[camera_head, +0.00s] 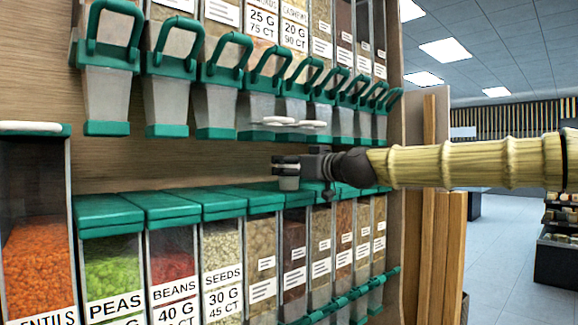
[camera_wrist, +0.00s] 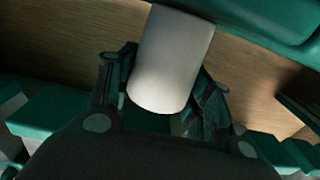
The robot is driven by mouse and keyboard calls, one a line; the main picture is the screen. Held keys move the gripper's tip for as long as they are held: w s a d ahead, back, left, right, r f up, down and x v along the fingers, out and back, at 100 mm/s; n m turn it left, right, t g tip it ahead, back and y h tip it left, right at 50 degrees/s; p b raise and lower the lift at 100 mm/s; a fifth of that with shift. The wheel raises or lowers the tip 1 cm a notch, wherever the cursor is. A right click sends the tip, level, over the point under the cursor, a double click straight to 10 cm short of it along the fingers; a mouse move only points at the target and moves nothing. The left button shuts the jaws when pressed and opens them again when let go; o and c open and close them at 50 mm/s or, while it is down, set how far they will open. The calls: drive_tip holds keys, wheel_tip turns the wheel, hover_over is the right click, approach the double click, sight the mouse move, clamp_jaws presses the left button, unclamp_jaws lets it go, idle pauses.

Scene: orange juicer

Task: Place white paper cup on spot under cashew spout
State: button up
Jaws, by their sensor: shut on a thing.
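The white paper cup (camera_wrist: 172,60) is held between the two fingers of my gripper (camera_wrist: 166,82) in the wrist view. The cup is close above the green lids of the lower bins, below the upper spouts. I cannot tell whether it touches a lid. The dispenser with a partly legible cashew label (camera_head: 295,32) is in the upper row, above my gripper. Its spout (camera_head: 296,108) is partly crowded by its neighbours.
Upper dispensers with green handles (camera_head: 172,38) overhang the lower bins with green lids (camera_head: 160,206), leaving a narrow gap. Two white round things (camera_head: 278,121) (camera_head: 313,124) are near the spout bottoms. A wooden side panel (camera_head: 430,200) closes the right end.

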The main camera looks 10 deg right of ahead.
drive_tip(key=shift+f, duration=0.15)
drive_tip(key=o, duration=1.1)
drive_tip(key=shift+d, duration=0.1)
drive_tip(key=shift+r, duration=0.25)
drive_tip(key=shift+s+d+f+b, duration=0.15)
drive_tip(key=shift+s+d+b, duration=0.15)
drive_tip(key=shift+s, duration=0.15)
drive_tip(key=shift+b+v, duration=1.5)
drive_tip(key=shift+v, duration=4)
